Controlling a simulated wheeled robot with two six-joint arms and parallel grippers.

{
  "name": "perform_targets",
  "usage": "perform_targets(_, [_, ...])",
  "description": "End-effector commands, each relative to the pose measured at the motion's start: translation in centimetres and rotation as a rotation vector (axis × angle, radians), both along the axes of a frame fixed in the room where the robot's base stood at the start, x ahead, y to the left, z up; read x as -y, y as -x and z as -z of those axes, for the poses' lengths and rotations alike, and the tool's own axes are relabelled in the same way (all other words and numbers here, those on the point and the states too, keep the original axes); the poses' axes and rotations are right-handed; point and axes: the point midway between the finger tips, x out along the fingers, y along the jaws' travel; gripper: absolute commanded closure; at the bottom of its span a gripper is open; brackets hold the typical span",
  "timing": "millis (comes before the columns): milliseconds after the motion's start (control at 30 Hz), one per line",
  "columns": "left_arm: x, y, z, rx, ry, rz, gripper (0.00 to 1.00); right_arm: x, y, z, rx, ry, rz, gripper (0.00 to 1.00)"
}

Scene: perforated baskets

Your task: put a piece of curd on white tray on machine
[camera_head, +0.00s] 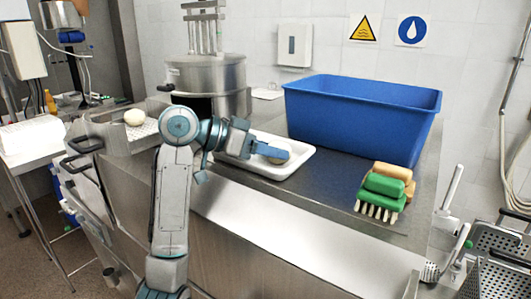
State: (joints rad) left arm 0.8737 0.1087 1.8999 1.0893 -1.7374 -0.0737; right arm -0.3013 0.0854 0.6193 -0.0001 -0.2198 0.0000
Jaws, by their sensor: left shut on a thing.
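My left gripper (274,153) is over the white tray (298,163) on the metal worktop. It is shut on a small pale piece of curd (276,159), mostly hidden by the fingers. I cannot tell whether this piece touches the tray floor. Another round pale piece of curd (134,117) sits on the light surface of the metal machine (112,137) at the left. My arm hides part of the white tray's left side. My right gripper is not in view.
A large blue bin (365,112) stands behind and right of the tray. Green and tan brushes (384,188) lie near the worktop's right edge. A steel pot (207,78) stands behind my arm. The dark worktop between tray and brushes is clear.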

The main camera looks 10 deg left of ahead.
Motion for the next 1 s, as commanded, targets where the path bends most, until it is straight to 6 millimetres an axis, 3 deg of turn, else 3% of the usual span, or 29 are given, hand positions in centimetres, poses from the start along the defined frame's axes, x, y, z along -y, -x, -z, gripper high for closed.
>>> perform_targets(233, [0.0,0.0,0.6,0.0,0.0,0.0,0.74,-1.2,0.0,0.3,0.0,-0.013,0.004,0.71])
perform_targets(267, [0.0,0.0,0.5,0.0,0.0,0.0,0.44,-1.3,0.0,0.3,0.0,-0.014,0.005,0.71])
perform_targets(300, [0.0,0.0,0.4,0.0,0.0,0.0,0.41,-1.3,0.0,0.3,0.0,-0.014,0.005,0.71])
perform_targets(667, [0.0,0.0,-0.3,0.001,0.0,0.0,0.41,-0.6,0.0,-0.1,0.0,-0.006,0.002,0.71])
perform_targets(1000, [-4.6,2.3,-1.7,0.004,-0.004,-0.005,0.41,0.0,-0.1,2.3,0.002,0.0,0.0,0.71])
